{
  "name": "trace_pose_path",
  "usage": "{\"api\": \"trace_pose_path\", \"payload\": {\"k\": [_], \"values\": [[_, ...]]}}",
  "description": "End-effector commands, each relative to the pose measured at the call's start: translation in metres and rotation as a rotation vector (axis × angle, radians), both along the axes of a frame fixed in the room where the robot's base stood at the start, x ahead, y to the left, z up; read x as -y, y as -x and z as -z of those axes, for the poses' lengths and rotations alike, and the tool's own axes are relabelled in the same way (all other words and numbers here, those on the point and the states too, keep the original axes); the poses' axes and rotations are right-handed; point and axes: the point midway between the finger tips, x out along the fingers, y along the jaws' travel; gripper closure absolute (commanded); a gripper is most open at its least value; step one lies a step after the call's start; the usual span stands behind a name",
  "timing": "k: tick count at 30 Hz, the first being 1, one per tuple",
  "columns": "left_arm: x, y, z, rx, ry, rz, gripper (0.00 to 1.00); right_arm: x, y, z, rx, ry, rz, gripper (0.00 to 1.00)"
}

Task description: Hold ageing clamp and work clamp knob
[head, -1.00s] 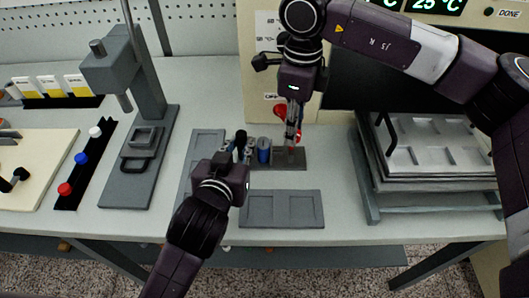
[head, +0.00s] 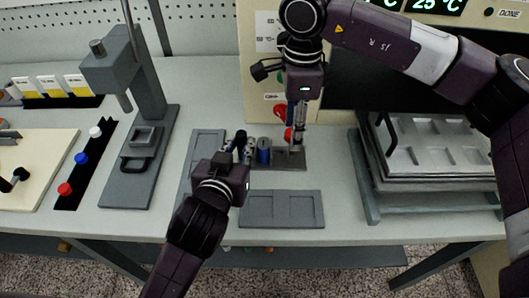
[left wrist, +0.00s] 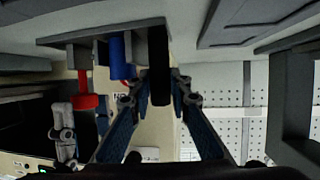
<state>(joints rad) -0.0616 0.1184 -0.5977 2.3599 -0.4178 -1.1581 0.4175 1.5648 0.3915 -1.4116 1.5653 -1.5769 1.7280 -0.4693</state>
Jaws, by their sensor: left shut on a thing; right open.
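The ageing clamp (head: 290,164) is a grey base with upright parts, in the middle of the bench. It also shows, upside down, in the left wrist view (left wrist: 190,26). My left gripper (head: 243,150) is shut on its dark upright post, with a finger on each side of it in the left wrist view (left wrist: 160,90). A blue cylinder (head: 263,151) stands beside the post. The red clamp knob (left wrist: 85,102) is on a red stem near the other end. It shows partly in the head view (head: 289,135). My right gripper (head: 299,128) is open, pointing down close beside the knob; contact is unclear.
A grey two-pocket tray (head: 281,209) lies in front of the clamp, and another (head: 207,150) lies to its left. A grey press (head: 140,140) stands further left. A metal tray rack (head: 430,160) is at right. The beige machine (head: 262,85) stands behind.

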Motion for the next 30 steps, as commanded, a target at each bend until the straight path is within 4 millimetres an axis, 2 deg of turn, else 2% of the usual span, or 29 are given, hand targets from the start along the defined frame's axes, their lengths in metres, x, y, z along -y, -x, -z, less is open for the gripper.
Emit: {"api": "trace_pose_path", "payload": {"k": [1, 18, 26, 30], "values": [[-0.0007, 0.001, 0.0064, -0.014, -0.005, -0.002, 1.0, -0.0001, 0.0001, 0.0006, 0.0, 0.0, -0.053, 0.56], [-0.0007, 0.001, 0.0064, -0.014, -0.005, -0.002, 1.0, -0.0002, 0.0001, 0.0004, 0.0, 0.001, -0.681, 0.56], [-0.0007, 0.001, 0.0064, -0.014, -0.005, -0.002, 1.0, -0.0002, 0.0, 0.0004, 0.0, 0.001, -0.716, 0.56], [-0.0007, 0.001, 0.0064, -0.014, -0.005, -0.002, 1.0, -0.0002, 0.0, 0.0004, 0.0, 0.001, -0.715, 0.68]]}}
